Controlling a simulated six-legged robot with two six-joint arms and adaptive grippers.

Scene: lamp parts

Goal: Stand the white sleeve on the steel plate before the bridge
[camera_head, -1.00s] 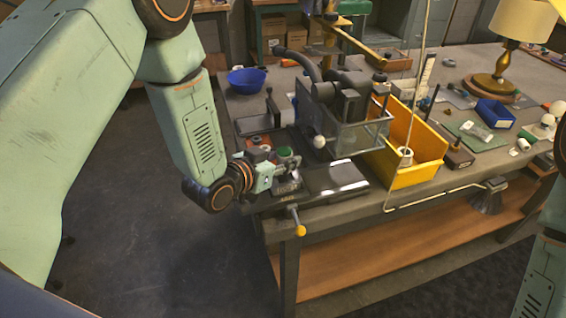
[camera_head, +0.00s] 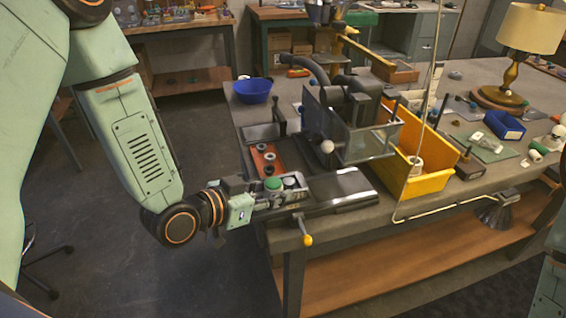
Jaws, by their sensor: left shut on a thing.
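My left gripper (camera_head: 287,193) reaches in from the left over the near left corner of the bench, beside the steel plate (camera_head: 345,184). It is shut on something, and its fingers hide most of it. A small pale piece (camera_head: 291,181) shows at the fingers; I cannot tell for sure that it is the white sleeve. A green round cap (camera_head: 272,184) shows beside it. The plate is dark and shiny, lies flat and looks bare. Behind it stands the dark machine with a clear box (camera_head: 365,142), perhaps the bridge. My right gripper is out of view.
A reddish tray with dark rings (camera_head: 268,160) lies behind my gripper. A yellow bin (camera_head: 430,180) stands right of the clear box, with a thin upright rod before it. A blue bowl (camera_head: 252,91) is at the back left. An orange-tipped lever (camera_head: 307,240) sticks out in front.

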